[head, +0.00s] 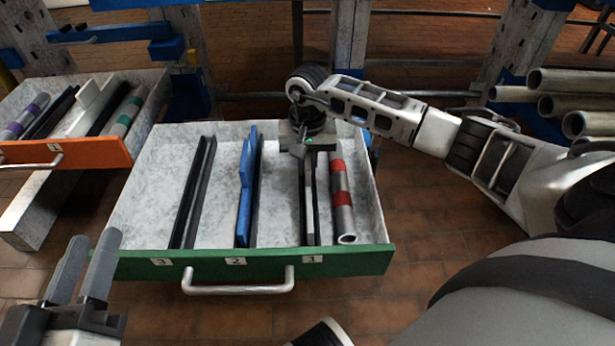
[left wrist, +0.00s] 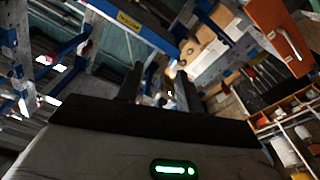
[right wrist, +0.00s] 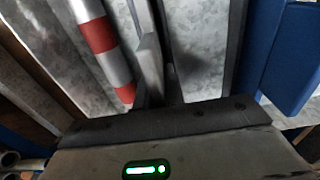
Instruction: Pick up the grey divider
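The grey divider (head: 308,190) stands as a thin strip between black rails at slot 1 of the green-fronted drawer (head: 150,262). In the right wrist view its light grey raised part (right wrist: 151,62) stands between my fingers. My right gripper (head: 307,146) is over the divider's far part, its fingers close together and apparently shut on it; the tips are hard to make out. In the right wrist view this gripper (right wrist: 158,92) shows dark fingers. My left gripper (head: 86,262) is open and empty at the lower left, outside the drawer; it also shows in the left wrist view (left wrist: 159,85).
A red-and-white tube (head: 342,205) lies just right of the grey divider. A blue divider (head: 245,200) stands at slot 2, and black rails (head: 192,195) at slot 3. An orange-fronted drawer (head: 90,152) is at the left. Pipes (head: 570,85) are stacked at the right.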

